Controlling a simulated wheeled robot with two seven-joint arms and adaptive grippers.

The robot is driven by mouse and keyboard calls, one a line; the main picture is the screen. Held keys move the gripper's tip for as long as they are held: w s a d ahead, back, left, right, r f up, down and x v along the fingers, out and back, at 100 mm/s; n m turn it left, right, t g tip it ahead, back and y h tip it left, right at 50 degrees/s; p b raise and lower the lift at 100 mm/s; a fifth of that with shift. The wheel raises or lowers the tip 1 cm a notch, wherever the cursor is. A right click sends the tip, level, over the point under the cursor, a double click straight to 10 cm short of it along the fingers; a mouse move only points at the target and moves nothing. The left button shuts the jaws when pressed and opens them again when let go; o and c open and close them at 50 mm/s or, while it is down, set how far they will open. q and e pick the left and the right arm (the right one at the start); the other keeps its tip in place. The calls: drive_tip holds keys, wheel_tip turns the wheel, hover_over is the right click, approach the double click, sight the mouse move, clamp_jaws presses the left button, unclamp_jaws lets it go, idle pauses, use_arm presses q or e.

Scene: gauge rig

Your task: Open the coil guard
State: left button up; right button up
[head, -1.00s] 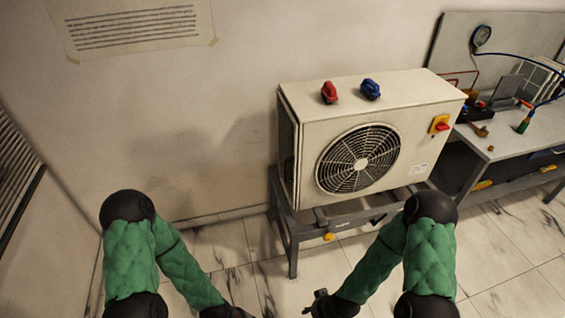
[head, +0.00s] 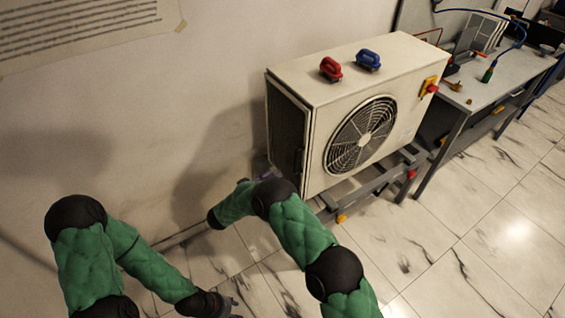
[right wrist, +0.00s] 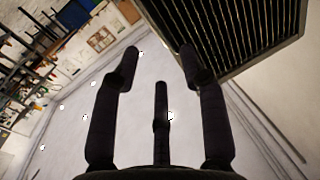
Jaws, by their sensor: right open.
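The coil guard (head: 287,125) is the dark slatted panel on the left end of the cream outdoor unit (head: 393,72). It sits flat in that end face, and I see no gap around it. A small dark handle-like part (head: 299,160) shows near its front edge. In the right wrist view the guard (right wrist: 235,30) fills the upper right. My right gripper (right wrist: 160,68) is open and empty, apart from the guard.
The unit stands on a grey metal stand (head: 375,190). A workbench (head: 485,90) stands at the right. The floor in front is clear.

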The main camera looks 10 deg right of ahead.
sight(295, 163)
drive_tip(key=b+x, duration=0.2)
drive_tip(key=x, duration=0.8)
drive_tip(key=shift+w+d, duration=0.1)
drive_tip(key=shift+d, duration=0.3)
clamp_jaws()
